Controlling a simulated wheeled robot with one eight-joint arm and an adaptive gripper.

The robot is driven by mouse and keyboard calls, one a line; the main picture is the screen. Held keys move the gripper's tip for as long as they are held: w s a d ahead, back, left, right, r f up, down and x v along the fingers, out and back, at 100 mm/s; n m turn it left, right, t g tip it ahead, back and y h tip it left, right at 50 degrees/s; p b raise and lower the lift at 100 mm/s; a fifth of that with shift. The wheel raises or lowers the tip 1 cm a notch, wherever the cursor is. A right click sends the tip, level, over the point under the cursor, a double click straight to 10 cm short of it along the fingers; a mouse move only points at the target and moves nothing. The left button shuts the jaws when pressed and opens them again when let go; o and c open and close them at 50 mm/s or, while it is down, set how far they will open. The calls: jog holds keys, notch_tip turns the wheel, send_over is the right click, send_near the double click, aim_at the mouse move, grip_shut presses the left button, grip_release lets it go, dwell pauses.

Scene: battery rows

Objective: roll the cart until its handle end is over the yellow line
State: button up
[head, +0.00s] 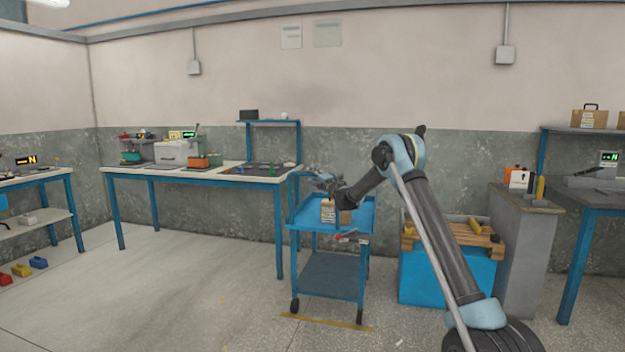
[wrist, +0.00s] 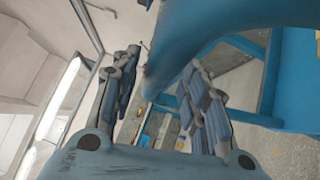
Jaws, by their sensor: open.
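The blue cart (head: 330,262) stands beside the workbench, with a top tray, a lower shelf and dark casters. Its raised handle (head: 292,190) is at the left end in the head view. The yellow line (head: 328,322) lies on the floor under the cart's near casters. My gripper (head: 322,182) is over the far part of the top tray, close to the handle end. In the wrist view my gripper (wrist: 160,75) has its fingers spread, with a thick blue curved bar (wrist: 205,30) close to the fingertips. I cannot tell whether they touch.
The workbench (head: 200,172) is close on the left. A blue crate (head: 450,275) with a wooden pallet stands to the right. The left foreground floor is clear.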

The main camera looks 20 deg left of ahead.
jog(key=v, duration=1)
jog(key=shift+d, duration=0.2)
jog(key=shift+f, duration=0.1)
